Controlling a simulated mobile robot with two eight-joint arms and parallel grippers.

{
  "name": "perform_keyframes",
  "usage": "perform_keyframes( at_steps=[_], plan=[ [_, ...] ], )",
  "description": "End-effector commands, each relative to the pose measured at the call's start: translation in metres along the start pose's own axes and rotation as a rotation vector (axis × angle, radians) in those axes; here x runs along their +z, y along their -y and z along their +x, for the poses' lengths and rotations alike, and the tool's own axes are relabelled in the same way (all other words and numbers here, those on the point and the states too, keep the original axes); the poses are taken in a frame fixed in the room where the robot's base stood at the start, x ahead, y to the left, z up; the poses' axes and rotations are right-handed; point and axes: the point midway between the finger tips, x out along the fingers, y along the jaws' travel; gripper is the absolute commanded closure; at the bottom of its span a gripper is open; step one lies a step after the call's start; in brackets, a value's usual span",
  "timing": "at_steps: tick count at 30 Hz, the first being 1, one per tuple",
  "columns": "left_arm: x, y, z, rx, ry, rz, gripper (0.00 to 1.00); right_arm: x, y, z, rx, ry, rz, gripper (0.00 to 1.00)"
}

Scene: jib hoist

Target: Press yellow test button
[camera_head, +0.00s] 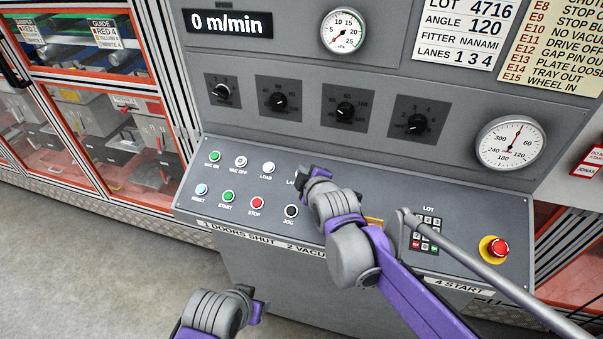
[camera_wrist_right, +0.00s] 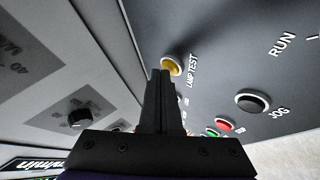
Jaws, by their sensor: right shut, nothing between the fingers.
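The yellow test button (camera_wrist_right: 172,65), labelled LAMP TEST, shows on the dark sloped panel in the right wrist view. In the head view it is hidden behind my right wrist, where only the start of its label shows. My right gripper (camera_wrist_right: 160,73) is shut and empty. Its fingertips overlap the near left edge of the yellow button in the wrist view; I cannot tell whether they touch it. In the head view my right gripper (camera_head: 304,186) is over the panel's upper row, mostly hidden by its wrist.
The sloped panel (camera_head: 260,230) carries a green start button (camera_head: 228,196), a red stop button (camera_head: 257,203), a black jog button (camera_head: 291,211), a white load button (camera_head: 268,167), a keypad (camera_head: 426,232) and a red emergency stop (camera_head: 497,247). Knobs and gauges are on the upright face behind.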

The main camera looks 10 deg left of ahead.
Motion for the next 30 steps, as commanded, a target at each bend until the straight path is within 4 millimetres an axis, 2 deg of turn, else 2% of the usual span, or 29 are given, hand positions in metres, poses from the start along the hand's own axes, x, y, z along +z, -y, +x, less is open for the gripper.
perform_keyframes(
  at_steps=[17,30],
  plan=[
    [0.001,0.0,0.001,0.0,0.001,0.0,0.5,0.002,0.001,0.002,-0.001,0.001,0.0,1.0],
    [-0.009,0.0,-0.01,0.0,-0.007,0.0,0.5,-0.007,-0.008,-0.01,0.0,0.001,0.0,1.0]
  ],
)
